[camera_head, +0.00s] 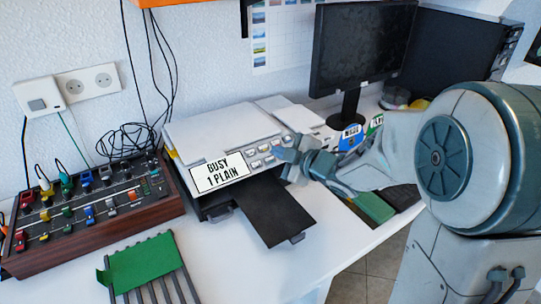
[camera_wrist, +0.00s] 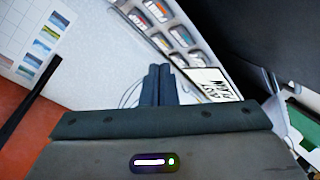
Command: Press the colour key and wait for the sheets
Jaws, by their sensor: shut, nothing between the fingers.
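A white printer (camera_head: 215,135) stands on the desk. Its label screen (camera_head: 219,172) reads "BUSY 1 PLAIN"; the screen also shows, turned, in the wrist view (camera_wrist: 211,83). A group of small labelled keys (camera_head: 262,153) lies right of the screen; they also show in the wrist view (camera_wrist: 180,36), with lettering too small to read surely. My gripper (camera_head: 282,156) is shut and empty, its fingertips close to the right side of the keys; I cannot tell whether they touch one. The fingers (camera_wrist: 157,72) are together in the wrist view. The dark output tray (camera_head: 272,212) shows no sheet on it.
A mixer-like panel (camera_head: 90,212) with coloured knobs stands left of the printer. A slatted rack with a green sheet (camera_head: 146,262) is at the front. Cables hang at the wall.

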